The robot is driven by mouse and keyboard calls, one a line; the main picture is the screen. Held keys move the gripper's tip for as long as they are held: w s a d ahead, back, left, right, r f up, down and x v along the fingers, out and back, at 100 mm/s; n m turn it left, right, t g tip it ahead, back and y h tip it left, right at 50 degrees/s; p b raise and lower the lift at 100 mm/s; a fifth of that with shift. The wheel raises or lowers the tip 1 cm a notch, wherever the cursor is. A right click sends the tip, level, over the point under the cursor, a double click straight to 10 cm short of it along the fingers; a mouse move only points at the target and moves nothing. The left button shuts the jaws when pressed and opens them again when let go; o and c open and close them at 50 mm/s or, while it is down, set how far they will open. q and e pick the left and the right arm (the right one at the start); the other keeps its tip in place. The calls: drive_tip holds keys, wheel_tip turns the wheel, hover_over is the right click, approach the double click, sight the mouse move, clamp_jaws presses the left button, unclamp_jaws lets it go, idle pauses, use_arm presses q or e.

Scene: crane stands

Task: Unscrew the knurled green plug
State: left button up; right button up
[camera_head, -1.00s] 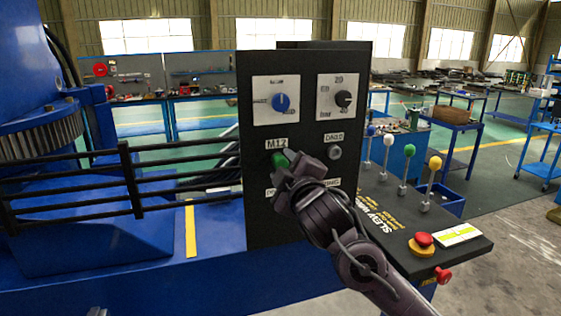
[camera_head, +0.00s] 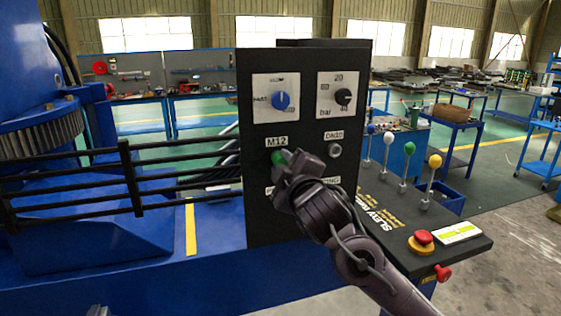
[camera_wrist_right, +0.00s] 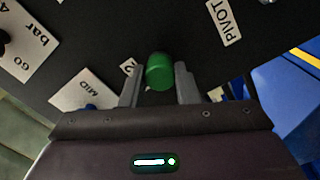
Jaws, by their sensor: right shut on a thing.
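The green plug (camera_head: 278,157) sits on the black panel (camera_head: 262,215) just under the M12 label (camera_head: 276,142). In the right wrist view the green plug (camera_wrist_right: 160,72) stands between the two fingers of my right gripper (camera_wrist_right: 159,88). My right gripper (camera_head: 286,161) is shut on it at the panel face, its arm reaching up from the lower right. In the head view the gripper hides part of the plug. The plug's knurling is too small to tell. My left gripper is not clearly in view.
A blue knob (camera_head: 281,101) and a black knob (camera_head: 343,97) are above, and a grey DN10 fitting (camera_head: 334,151) is to the right. Levers with coloured balls (camera_head: 434,161) and a red button (camera_head: 424,237) stand at the right. Black rails (camera_head: 70,187) run left of the panel.

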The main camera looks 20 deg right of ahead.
drive_tip(key=n+b, duration=0.1)
drive_tip(key=n, duration=0.4)
drive_tip(key=shift+f+b, duration=0.1)
drive_tip(key=shift+b, duration=0.3)
drive_tip(key=n+b, duration=0.2)
drive_tip(key=n, duration=0.3)
